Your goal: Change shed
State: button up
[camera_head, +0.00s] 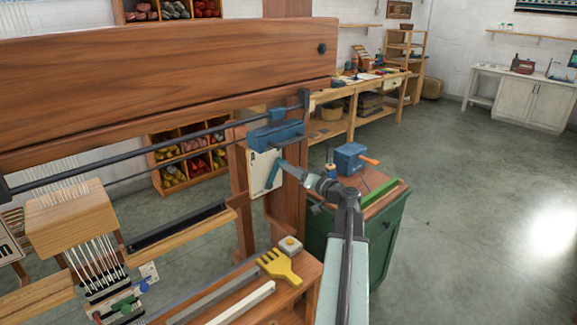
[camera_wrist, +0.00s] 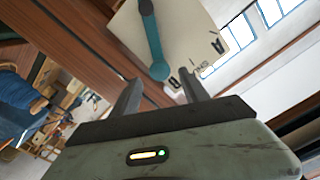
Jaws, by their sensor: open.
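A cream plate (camera_head: 258,168) is fixed to the wooden loom's right post, under a blue box (camera_head: 277,136). A teal lever (camera_head: 273,174) lies across the plate. In the wrist view the lever (camera_wrist: 151,35) runs down the plate (camera_wrist: 190,30) to a rounded end. My gripper (camera_wrist: 159,80) is open and empty, its two fingers to either side of that rounded end and just short of it. I cannot tell whether either finger touches it. In the head view my gripper (camera_head: 288,168) is at the plate, small and partly merged with the lever.
The loom's thick top beam (camera_head: 150,80) spans the left. A yellow comb (camera_head: 279,267) lies on the near bench. A green cabinet (camera_head: 384,240) with a blue cranked box (camera_head: 350,158) stands close behind my arm. Open floor lies to the right.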

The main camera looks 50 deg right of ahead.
jog(key=w, duration=0.5)
jog(key=shift+w+d, duration=0.1)
jog(key=shift+d, duration=0.1)
grip_shut()
dwell(1.1)
